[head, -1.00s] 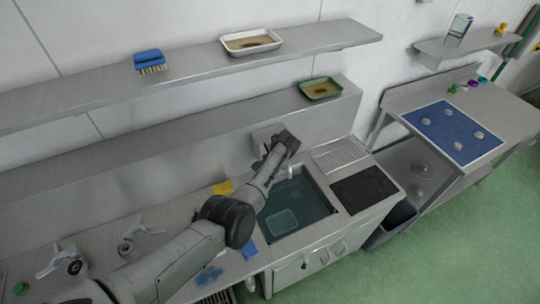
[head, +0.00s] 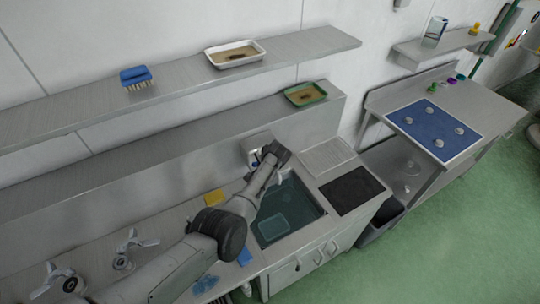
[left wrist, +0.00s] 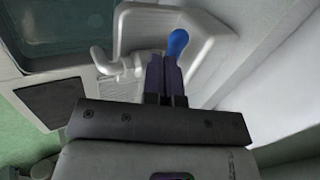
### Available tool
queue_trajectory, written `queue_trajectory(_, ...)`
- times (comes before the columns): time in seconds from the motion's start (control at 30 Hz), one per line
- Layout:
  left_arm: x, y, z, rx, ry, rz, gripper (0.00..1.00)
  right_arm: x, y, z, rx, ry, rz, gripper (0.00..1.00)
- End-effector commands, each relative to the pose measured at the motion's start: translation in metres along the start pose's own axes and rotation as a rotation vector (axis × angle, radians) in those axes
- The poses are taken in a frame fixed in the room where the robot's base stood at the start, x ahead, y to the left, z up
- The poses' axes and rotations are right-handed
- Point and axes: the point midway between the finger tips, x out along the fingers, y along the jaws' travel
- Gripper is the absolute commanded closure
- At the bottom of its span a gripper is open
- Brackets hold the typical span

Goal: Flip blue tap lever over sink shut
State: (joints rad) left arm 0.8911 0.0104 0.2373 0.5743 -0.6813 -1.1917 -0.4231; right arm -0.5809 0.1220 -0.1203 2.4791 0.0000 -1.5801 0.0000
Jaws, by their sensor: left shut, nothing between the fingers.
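The blue tap lever (left wrist: 178,42) shows in the left wrist view as a rounded blue end just beyond my fingertips. A small part of the tap's white body (head: 253,150) shows on the wall over the sink (head: 286,214) in the head view; the rest is behind my gripper. In the left wrist view the pale wall plate (left wrist: 150,22) and spout (left wrist: 104,58) are clear. My left gripper (head: 270,152) is shut and empty, its fingers (left wrist: 165,72) close to the lever. I cannot tell whether they touch. My right gripper is not in view.
A yellow sponge (head: 214,197) and a blue cloth (head: 244,256) lie on the counter left of the sink. A dark mat (head: 352,190) lies right of it. Above is a shelf with a green tray (head: 305,94).

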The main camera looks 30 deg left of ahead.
Motion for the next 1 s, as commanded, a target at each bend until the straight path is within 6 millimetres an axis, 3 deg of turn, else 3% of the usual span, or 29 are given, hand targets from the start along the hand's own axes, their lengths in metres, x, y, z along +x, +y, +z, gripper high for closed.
queue_trajectory(0.03,-0.014,-0.001,0.000,0.003,0.001,0.000,1.00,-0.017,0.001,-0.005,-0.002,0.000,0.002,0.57)
queue_trajectory(0.13,-0.024,0.006,0.000,0.002,0.003,0.000,1.00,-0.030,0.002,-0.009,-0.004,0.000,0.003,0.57)
queue_trajectory(0.7,-0.097,0.008,0.003,0.000,0.005,-0.002,1.00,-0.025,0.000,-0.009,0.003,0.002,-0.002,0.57)
queue_trajectory(1.0,-0.114,0.008,0.004,0.001,0.003,0.000,1.00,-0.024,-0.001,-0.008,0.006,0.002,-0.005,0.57)
